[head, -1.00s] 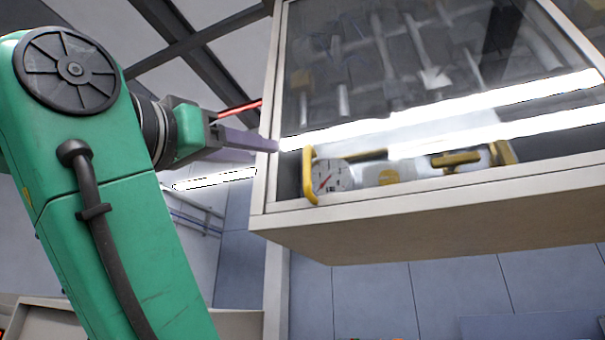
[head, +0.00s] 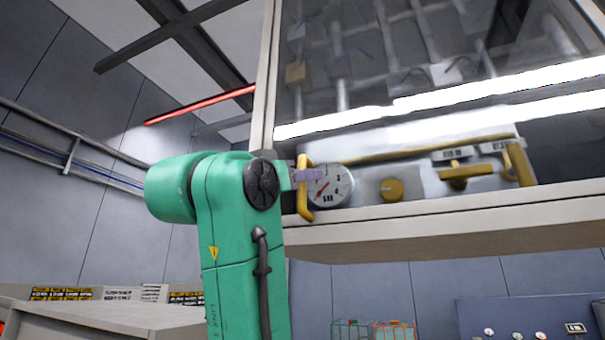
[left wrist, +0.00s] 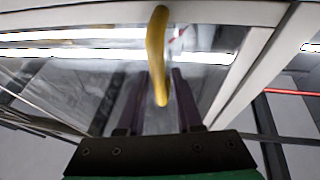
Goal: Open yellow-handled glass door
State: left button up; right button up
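The glass door (head: 380,75) of a raised cabinet is shut, with bright light strips reflected in it. Its yellow handle (head: 305,208) stands upright at the lower left of the pane; it also shows in the left wrist view (left wrist: 156,45). My left gripper (head: 318,174) is at the handle's upper part. In the left wrist view its two dark purple fingers (left wrist: 167,85) are apart, with the handle in line with the gap between them. I cannot tell whether either finger touches the handle. My right gripper is not in view.
Behind the glass are a round gauge (head: 331,187), a yellow knob (head: 392,190) and a yellow valve lever (head: 465,172). The cabinet's pale bottom edge (head: 450,232) juts out. A bench (head: 110,318) stands low at left, and wire baskets (head: 375,329) stand below the cabinet.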

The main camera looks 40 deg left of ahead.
pick_arm(q)
grip_shut()
dwell(1.2)
